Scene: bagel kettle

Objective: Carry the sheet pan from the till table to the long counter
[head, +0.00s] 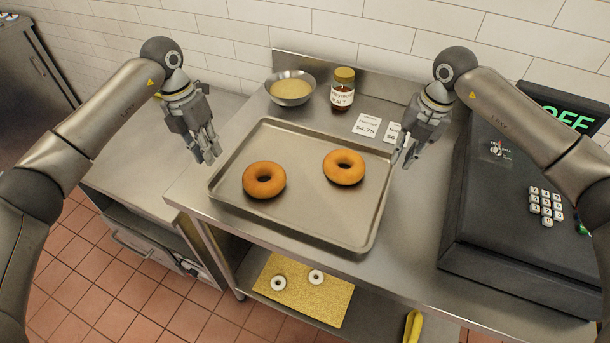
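The sheet pan (303,211) lies flat on the steel till table (420,226). Two brown bagels, a left one (250,190) and a right one (344,180), lie on the pan apart from each other. My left gripper (209,158) hangs just beyond the pan's left side, its fingers pointing down. My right gripper (403,162) hangs by the pan's right side, fingers down. Both look empty. The gaps between their fingertips are too small to judge, and I cannot tell whether either touches the pan rim. Which surface is the long counter is not clear.
A bowl (290,88), a malt jar (343,90) and price cards (367,126) stand behind the pan. A black till (510,210) fills the table's right. A lower shelf holds a yellow mat (310,298) with two white rings. Another steel surface (135,165) adjoins at left.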

